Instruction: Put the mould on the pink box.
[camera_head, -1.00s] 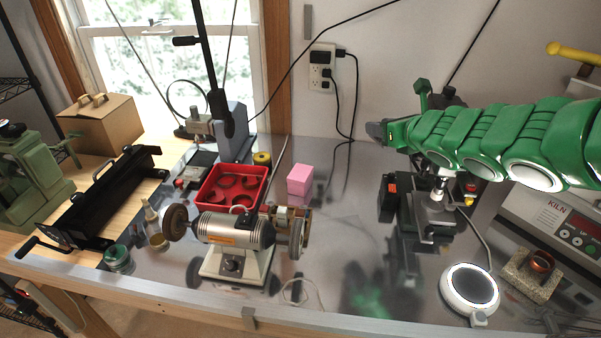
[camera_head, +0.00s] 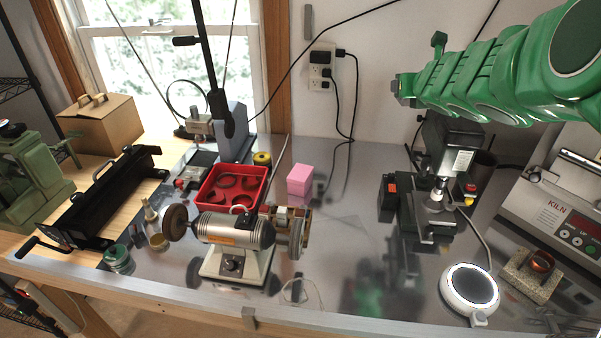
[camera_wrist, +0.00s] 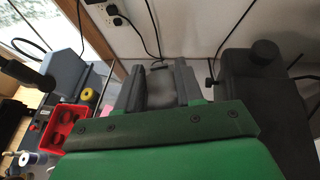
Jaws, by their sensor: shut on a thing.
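The pink box (camera_head: 300,180) stands on the metal bench right of the red tray in the head view. My gripper (camera_head: 403,90) is raised in front of the back wall, above and to the right of the pink box. In the wrist view my gripper (camera_wrist: 160,72) has its two dark fingers closed on a grey piece (camera_wrist: 160,90), apparently the mould. Its full shape is hidden by the fingers and the green hand. In the head view the held piece is too small to make out.
A bench grinder (camera_head: 236,232) stands in front of the pink box. The red tray (camera_head: 208,205) is at its left. A dark machine (camera_head: 450,150), a round white lamp (camera_head: 470,288) and a kiln (camera_head: 560,205) stand at the right.

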